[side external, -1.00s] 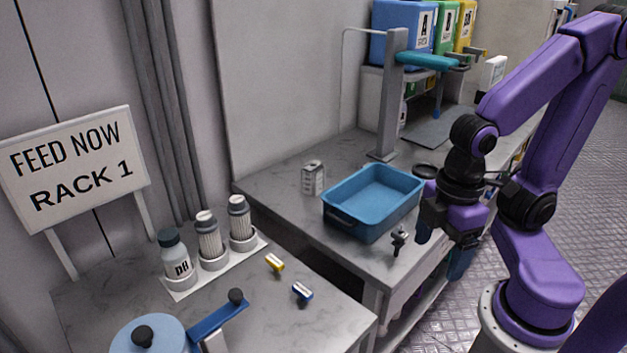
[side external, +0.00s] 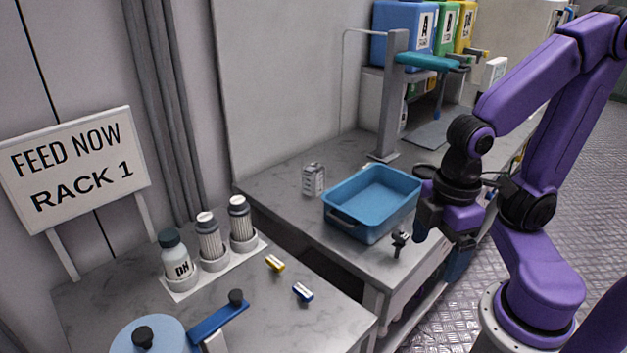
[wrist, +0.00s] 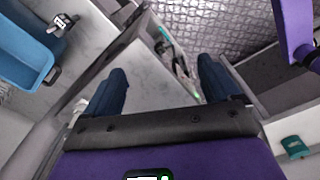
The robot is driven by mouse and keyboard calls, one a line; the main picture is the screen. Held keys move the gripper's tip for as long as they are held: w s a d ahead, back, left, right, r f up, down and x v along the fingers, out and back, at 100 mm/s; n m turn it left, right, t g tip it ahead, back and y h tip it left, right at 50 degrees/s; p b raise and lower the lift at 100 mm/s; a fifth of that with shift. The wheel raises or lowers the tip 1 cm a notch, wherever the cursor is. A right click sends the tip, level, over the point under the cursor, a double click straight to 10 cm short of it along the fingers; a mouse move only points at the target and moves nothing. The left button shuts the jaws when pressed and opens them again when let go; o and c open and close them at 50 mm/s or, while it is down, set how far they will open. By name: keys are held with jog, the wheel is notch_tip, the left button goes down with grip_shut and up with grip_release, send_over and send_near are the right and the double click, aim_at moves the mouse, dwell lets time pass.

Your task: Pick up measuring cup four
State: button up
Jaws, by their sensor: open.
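I cannot make out a measuring cup marked four in either view. My gripper (side external: 443,232) is open and empty, to the right of the blue tub (side external: 346,222), near the bench's front edge. A small black and white item (side external: 400,243) stands on the bench between tub and gripper. It also shows at the upper left of the wrist view (wrist: 62,24).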

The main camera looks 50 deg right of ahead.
jog(key=w+a+m+t+h, duration=0.1)
jog(key=w+a+m+h, duration=0.15)
jog(key=w+m, duration=0.75)
jog(key=w+a+m+t+h, duration=0.1)
jog(key=w+m+h, duration=0.25)
jog(key=w, duration=1.25)
jog(key=m+h, duration=0.7)
jog(key=m, duration=0.8)
send_near(317, 169)
jog(key=shift+h, duration=0.3)
jog(key=x, duration=0.4)
jog(key=w+x, duration=0.1)
jog(key=x, duration=0.3)
jog(key=f+x, duration=0.1)
jog(key=x, duration=0.3)
jog(key=shift+w+a+f, duration=0.1)
jog(key=shift+w+a, duration=0.05)
jog(key=shift+w, duration=0.1)
jog(key=c, duration=1.1)
